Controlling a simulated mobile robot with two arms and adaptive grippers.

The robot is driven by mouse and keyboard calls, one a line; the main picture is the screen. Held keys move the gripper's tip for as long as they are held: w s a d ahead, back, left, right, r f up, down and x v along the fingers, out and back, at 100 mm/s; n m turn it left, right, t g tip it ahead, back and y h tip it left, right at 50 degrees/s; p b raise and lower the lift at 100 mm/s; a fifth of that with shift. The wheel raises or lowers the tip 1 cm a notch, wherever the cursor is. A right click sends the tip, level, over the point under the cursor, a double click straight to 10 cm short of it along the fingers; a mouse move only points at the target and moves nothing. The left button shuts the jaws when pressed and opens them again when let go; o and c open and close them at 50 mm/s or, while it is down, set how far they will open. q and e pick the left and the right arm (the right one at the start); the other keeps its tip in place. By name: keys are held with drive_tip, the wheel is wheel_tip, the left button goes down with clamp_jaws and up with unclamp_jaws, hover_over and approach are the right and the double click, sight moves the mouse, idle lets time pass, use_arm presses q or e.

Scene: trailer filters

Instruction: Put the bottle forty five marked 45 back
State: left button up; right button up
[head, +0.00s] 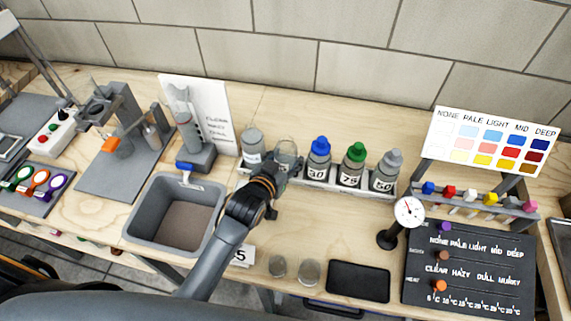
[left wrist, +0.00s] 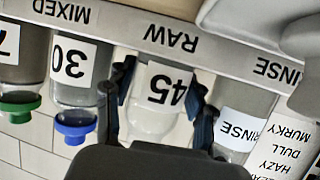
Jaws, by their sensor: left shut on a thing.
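The bottle marked 45 (left wrist: 168,88) is clear with a pale cap and a white label. In the left wrist view, which is upside down, it is between the two dark fingers of my left gripper (left wrist: 160,118). In the head view my left gripper (head: 270,182) is at the left part of the bottle rack (head: 322,183), shut on the bottle (head: 288,152). The bottle is at the rack's RAW label (left wrist: 170,36), between the RINSE bottle (left wrist: 242,118) and the bottle marked 30 (left wrist: 72,75). I cannot tell whether its base rests in the rack. My right gripper is not in view.
Bottles 30 (head: 319,158), 75 (head: 352,165) and 50 (head: 385,172) stand in the rack. A grey sink (head: 138,222) lies left of my arm. A gauge (head: 408,212) stands to the right. A partly hidden card (head: 242,256) and a black pad (head: 358,281) lie in front.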

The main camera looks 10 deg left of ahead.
use_arm(q)
drive_tip(key=shift+r, duration=0.2)
drive_tip(key=shift+f, duration=0.1)
drive_tip(key=o, duration=1.6)
drive_tip(key=shift+f, duration=0.1)
drive_tip(key=v, duration=0.7)
drive_tip(key=shift+s+r, duration=0.25)
drive_tip(key=shift+r, duration=0.1)
